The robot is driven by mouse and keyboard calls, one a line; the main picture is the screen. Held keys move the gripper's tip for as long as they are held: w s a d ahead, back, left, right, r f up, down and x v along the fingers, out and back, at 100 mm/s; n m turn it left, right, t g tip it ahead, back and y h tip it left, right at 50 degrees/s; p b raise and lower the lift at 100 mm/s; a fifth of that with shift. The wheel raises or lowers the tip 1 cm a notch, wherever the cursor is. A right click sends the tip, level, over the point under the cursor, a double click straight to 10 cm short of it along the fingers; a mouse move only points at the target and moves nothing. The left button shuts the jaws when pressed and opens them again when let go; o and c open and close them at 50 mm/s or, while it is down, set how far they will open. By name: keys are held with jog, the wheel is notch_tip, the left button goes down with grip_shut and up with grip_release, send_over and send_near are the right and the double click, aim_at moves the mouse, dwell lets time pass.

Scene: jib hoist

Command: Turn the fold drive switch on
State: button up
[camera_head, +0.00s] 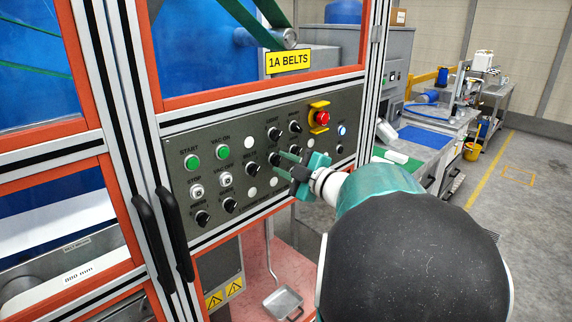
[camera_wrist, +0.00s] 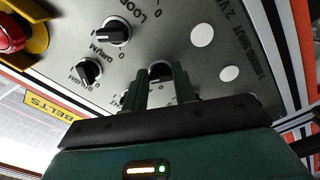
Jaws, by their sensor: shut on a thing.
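A grey control panel (camera_head: 240,148) carries several black rotary switches, green buttons and white caps. My gripper (camera_head: 283,166) is at the panel's right half. In the wrist view my gripper (camera_wrist: 160,85) has its two green fingers on either side of a black rotary switch (camera_wrist: 161,68), shut on it. This switch's label is hidden by the fingers, so I cannot read whether it says fold drive, and its pointer position is unclear. Two other black switches, a larger one (camera_wrist: 117,32) and a smaller one (camera_wrist: 87,71), stand free beside it.
A red emergency stop (camera_head: 322,117) in a yellow guard sits above right of my gripper. The panel is framed by orange and aluminium posts, with black door handles (camera_head: 172,235) at left. A yellow "1A BELTS" sign (camera_head: 288,60) hangs above. Open floor lies at right.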

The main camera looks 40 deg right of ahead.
jog(key=shift+f+m, duration=0.1)
jog(key=shift+m, duration=1.2)
jog(key=shift+o, duration=0.2)
jog(key=shift+c, duration=0.2)
jog(key=o, duration=1)
jog(key=shift+s, duration=0.1)
jog(key=s, duration=1.3)
jog(key=shift+s+d, duration=0.15)
jog(key=shift+s, duration=0.15)
